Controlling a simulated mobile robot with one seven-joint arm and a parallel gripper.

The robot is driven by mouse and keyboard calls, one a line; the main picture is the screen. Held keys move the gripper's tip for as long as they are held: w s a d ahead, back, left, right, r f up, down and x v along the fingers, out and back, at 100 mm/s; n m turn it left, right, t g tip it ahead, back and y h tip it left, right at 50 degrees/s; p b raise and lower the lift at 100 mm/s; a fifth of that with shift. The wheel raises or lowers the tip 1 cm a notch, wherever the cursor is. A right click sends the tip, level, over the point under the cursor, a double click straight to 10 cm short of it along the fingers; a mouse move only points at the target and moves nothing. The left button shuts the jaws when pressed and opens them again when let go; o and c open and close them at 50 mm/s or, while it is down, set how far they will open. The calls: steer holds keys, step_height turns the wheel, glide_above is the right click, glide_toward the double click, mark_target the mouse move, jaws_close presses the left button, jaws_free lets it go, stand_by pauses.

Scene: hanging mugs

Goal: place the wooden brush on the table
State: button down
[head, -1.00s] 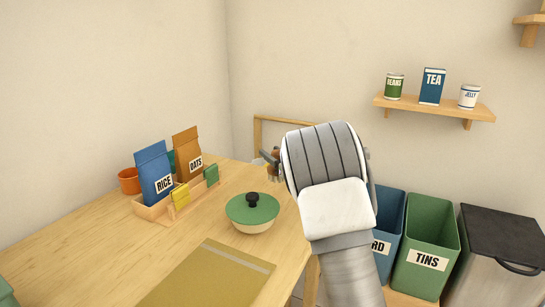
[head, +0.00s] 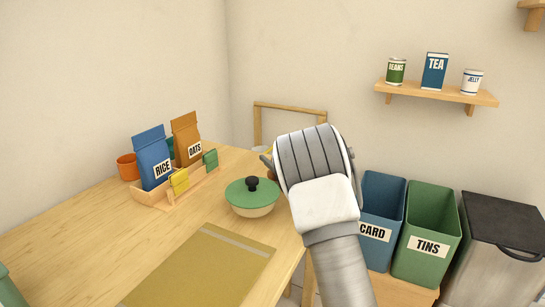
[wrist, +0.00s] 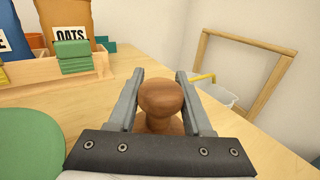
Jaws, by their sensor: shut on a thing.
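The wooden brush shows in the wrist view as a round brown knob (wrist: 161,98) with a wider part below it, between the two grey fingers of my gripper (wrist: 160,85). My gripper is shut on it. The brush's lower end is hidden behind the gripper's dark body. In the head view, my gripper (head: 268,166) is at the table's far right edge, right of the green-lidded bowl, mostly hidden by my wrist. The light wooden table (head: 90,237) lies beneath and to the left. I cannot tell whether the brush touches the table.
A green-lidded bowl (head: 252,197) and an olive mat (head: 200,265) lie on the table. A wooden rack (head: 200,187) holds rice and oats bags, beside an orange cup (head: 127,166). A wooden frame (head: 290,108) stands behind. Bins (head: 425,235) stand right of the table.

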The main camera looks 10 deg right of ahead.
steer(key=shift+f, duration=0.2)
stand_by(0.3)
steer(key=shift+c, duration=1.2)
jaws_free()
steer(key=shift+o, duration=0.2)
steer(key=shift+f, duration=0.1)
steer(key=shift+o, duration=1)
steer(key=shift+r, duration=0.45)
steer(key=r, duration=0.1)
steer(key=r+p, duration=0.1)
steer(key=r, duration=0.1)
steer(key=d+r+p, duration=0.1)
steer(key=shift+s+r, duration=0.15)
steer(key=shift+s, duration=0.15)
steer(key=s+d+r+p, duration=0.2)
steer(key=s+d+r, duration=0.3)
steer(key=d, duration=0.4)
steer(key=shift+s+r+p, duration=0.2)
steer(key=shift+r+p, duration=0.15)
steer(key=shift+r, duration=0.1)
